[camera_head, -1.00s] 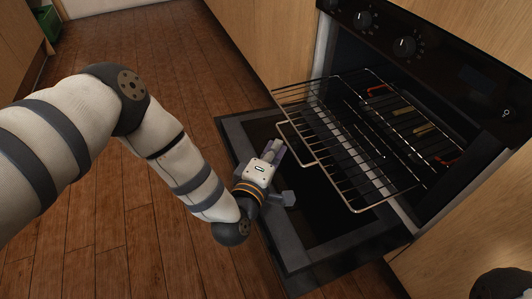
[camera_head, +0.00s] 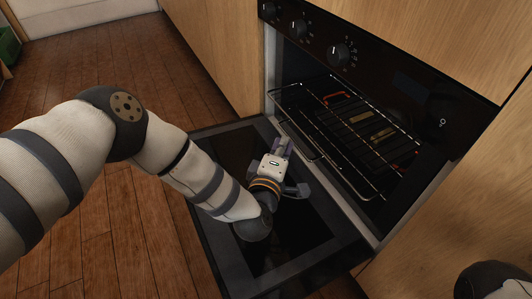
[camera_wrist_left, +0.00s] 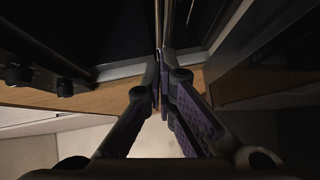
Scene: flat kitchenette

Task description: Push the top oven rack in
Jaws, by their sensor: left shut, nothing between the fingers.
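The top oven rack (camera_head: 362,185) is a wire shelf in the oven (camera_head: 425,100). Most of it sits inside the cavity, with its front edge near the opening. My left gripper (camera_head: 282,146) is shut and empty, above the open oven door and close to the rack's front edge at its left part. In the left wrist view its closed fingers (camera_wrist_left: 163,52) meet at thin rods that look like the rack's wires. I cannot tell whether they touch. My right gripper is not in view.
The oven door (camera_head: 310,268) is folded down flat below my left arm. Knobs (camera_head: 338,53) line the panel above the opening. Wooden cabinet fronts (camera_head: 215,50) flank the oven. Wooden floor (camera_head: 110,215) is clear at the left.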

